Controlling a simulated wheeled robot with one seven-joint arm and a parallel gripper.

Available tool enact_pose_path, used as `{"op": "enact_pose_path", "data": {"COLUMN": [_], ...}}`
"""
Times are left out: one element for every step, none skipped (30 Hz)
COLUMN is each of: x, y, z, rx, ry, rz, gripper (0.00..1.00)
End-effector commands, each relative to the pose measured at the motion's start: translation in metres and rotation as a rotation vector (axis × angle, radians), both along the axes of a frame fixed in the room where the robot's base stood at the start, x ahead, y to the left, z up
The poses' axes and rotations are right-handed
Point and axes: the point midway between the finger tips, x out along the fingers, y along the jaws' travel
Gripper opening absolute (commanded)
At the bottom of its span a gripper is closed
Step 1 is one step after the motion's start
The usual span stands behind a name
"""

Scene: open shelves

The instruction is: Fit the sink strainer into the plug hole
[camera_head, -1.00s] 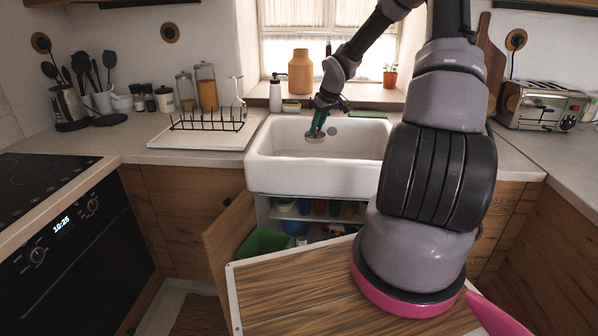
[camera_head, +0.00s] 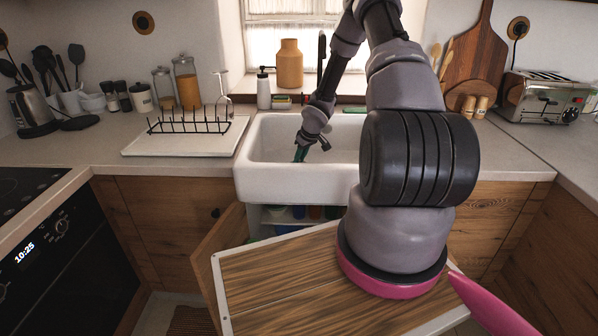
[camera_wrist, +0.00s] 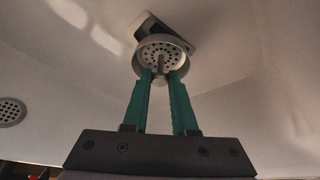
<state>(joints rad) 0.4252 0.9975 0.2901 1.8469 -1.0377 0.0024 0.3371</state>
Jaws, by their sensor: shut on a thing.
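My gripper (camera_head: 300,153) reaches down into the white sink (camera_head: 290,183) in the head view. In the wrist view its green fingers (camera_wrist: 161,76) are shut on the knob side of the round metal sink strainer (camera_wrist: 152,46), which has a perforated face. The strainer is held in front of the plug hole (camera_wrist: 146,25), a dark opening with a pale surround, and covers part of it. They look offset, and I cannot tell whether they touch. The sink's front wall hides the strainer in the head view.
A round overflow grille (camera_wrist: 10,112) is in the sink wall. A dish rack (camera_head: 190,125) stands left of the sink. A soap bottle (camera_head: 263,91) and an orange vase (camera_head: 290,66) stand behind it. The cabinet door (camera_head: 220,250) below hangs open.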

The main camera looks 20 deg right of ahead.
Motion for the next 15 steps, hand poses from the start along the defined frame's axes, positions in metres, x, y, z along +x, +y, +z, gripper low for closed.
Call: {"op": "enact_pose_path", "data": {"x": [0.000, 0.000, 0.000, 0.000, 0.000, 0.000, 0.000, 0.000, 0.000, 0.000, 0.000, 0.000, 0.001, 0.001, 0.001], "y": [0.001, 0.000, 0.000, 0.001, 0.001, 0.001, 0.001, 0.001, 0.001, 0.001, 0.001, 0.000, 0.000, 0.000, 0.000], "z": [-0.005, -0.007, -0.010, -0.014, -0.018, -0.025, -0.030, -0.034, -0.040, -0.043, -0.046, -0.048, -0.048, -0.048, -0.048], "rx": [0.000, 0.001, 0.000, 0.000, 0.000, -0.001, 0.000, 0.000, 0.000, 0.000, -0.001, 0.000, 0.000, 0.000, 0.000], "ry": [0.000, 0.000, 0.001, 0.001, 0.000, 0.002, 0.001, 0.002, 0.001, 0.001, 0.001, 0.000, -0.001, -0.002, -0.002], "rz": [0.001, 0.000, -0.001, 0.000, 0.001, 0.001, 0.001, 0.000, 0.000, 0.001, 0.001, 0.000, 0.000, -0.001, -0.001], "gripper": [0.00, 0.00, 0.00, 0.00, 0.00, 0.00, 0.00, 0.00, 0.00, 0.00, 0.00, 0.00, 0.00, 0.00, 0.00]}}
